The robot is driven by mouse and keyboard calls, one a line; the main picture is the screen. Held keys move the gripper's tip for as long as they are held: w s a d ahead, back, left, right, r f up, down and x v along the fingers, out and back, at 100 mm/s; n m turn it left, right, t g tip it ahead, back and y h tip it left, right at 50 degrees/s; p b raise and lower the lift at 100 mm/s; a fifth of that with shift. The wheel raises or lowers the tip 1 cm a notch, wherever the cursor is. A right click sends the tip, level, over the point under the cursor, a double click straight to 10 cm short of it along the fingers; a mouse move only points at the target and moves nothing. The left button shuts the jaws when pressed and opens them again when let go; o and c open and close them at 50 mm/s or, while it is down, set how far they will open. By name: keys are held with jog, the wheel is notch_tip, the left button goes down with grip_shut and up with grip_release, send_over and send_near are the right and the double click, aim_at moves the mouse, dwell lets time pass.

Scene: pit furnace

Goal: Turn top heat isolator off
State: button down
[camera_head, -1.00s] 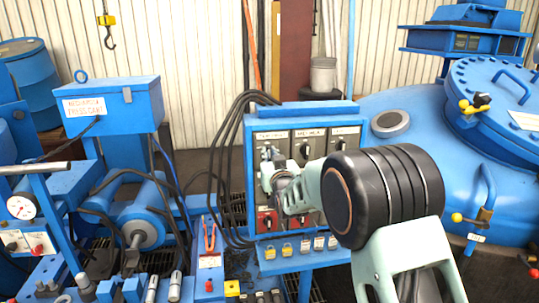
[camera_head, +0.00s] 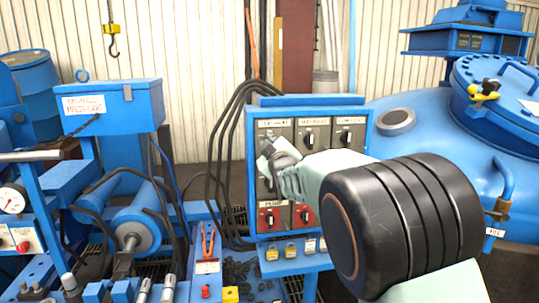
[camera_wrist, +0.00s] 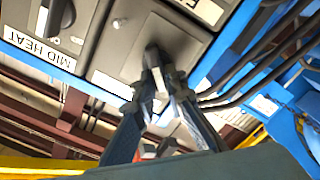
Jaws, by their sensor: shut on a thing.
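The blue isolator cabinet (camera_head: 309,101) stands mid-picture in the head view, with grey isolator panels, black rotary knobs and white labels across its top row. My gripper (camera_head: 270,155) is at the left column and covers much of it there. In the wrist view my gripper (camera_wrist: 155,62) is shut on a dark isolator knob (camera_wrist: 153,52) that stands out from a grey panel (camera_wrist: 120,45). The fingers hide most of the knob, so its angle is unclear. A neighbouring panel has a label reading MID HEAT (camera_wrist: 38,48). The held knob's own label is not readable.
Red-plated switches (camera_head: 269,219) sit low on the cabinet, above a shelf with yellow and grey padlocks (camera_head: 290,249). Black cables (camera_head: 222,140) hang along its left side. A blue furnace vessel (camera_head: 430,125) stands at right, and blue pump machinery (camera_head: 135,230) at left.

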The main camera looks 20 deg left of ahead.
jog(key=n+b, duration=0.5)
jog(key=b, duration=0.1)
jog(key=f+n+b, duration=0.1)
jog(key=n+b, duration=0.2)
jog(key=shift+s+a+n, duration=0.15)
jog(key=shift+a+n, duration=0.05)
jog(key=shift+n, duration=0.4)
jog(key=c, duration=2)
grip_release()
jog(key=shift+o, duration=0.2)
jog(key=v, duration=1.2)
